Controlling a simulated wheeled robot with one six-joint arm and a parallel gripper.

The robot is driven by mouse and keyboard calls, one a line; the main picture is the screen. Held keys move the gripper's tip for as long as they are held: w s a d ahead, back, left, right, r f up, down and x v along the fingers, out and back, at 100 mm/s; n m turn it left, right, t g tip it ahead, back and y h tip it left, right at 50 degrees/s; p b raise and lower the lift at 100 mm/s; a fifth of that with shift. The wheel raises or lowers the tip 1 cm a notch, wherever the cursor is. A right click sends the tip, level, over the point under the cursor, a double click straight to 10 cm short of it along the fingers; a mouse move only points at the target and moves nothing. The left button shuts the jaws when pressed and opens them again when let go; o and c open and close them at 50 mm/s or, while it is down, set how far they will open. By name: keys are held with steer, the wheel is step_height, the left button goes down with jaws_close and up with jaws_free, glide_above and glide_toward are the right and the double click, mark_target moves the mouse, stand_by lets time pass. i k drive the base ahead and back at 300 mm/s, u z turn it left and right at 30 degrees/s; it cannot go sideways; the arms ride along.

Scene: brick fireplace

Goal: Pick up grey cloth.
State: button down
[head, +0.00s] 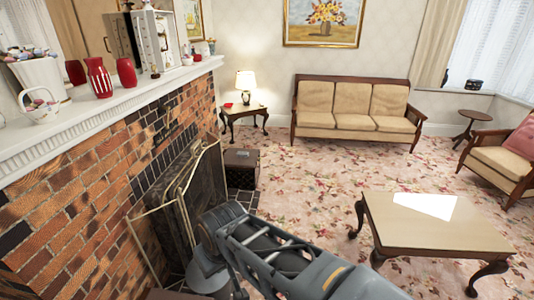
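I cannot make out a grey cloth anywhere in the head view. My arm comes in from the bottom edge, bends in front of the fireplace screen and turns down out of the picture. My gripper's fingers do not show, so I cannot see what is at them. The arm hides part of the hearth and floor at the bottom centre.
A brick fireplace (75,220) with a metal screen (180,195) is close on the left; vases stand on its mantel (105,115). A coffee table (430,228) stands right, a sofa (350,105) at the back. Open carpet (310,175) lies between.

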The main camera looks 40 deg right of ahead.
mark_target(239, 155)
steer(key=z, duration=1)
